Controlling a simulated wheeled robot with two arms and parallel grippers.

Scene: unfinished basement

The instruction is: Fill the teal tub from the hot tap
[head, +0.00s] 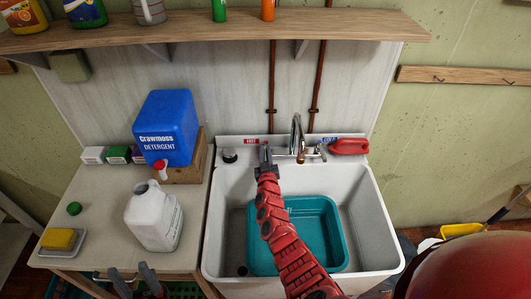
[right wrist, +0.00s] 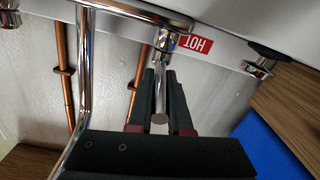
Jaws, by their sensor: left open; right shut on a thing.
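The teal tub (head: 325,222) sits in the white sink (head: 375,262), below the chrome spout (head: 296,130). My right arm crosses over the tub and hides part of it. I see no water stream, and the visible floor of the tub looks bare. My right gripper (head: 266,167) is at the hot tap, under the red label (head: 251,141). In the right wrist view its dark fingers (right wrist: 160,105) are shut around the chrome hot tap lever (right wrist: 160,88), beside the HOT label (right wrist: 194,45). My left gripper (head: 135,281) is open and empty at the bottom left, by the counter's front edge.
A white jug (head: 154,218), a blue detergent container (head: 166,125) on a wooden block, and a yellow sponge (head: 59,238) stand on the left counter. A red bottle (head: 349,146) lies on the sink's right ledge. A shelf (head: 220,24) runs above. A black-topped fitting (head: 229,156) is left of the tap.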

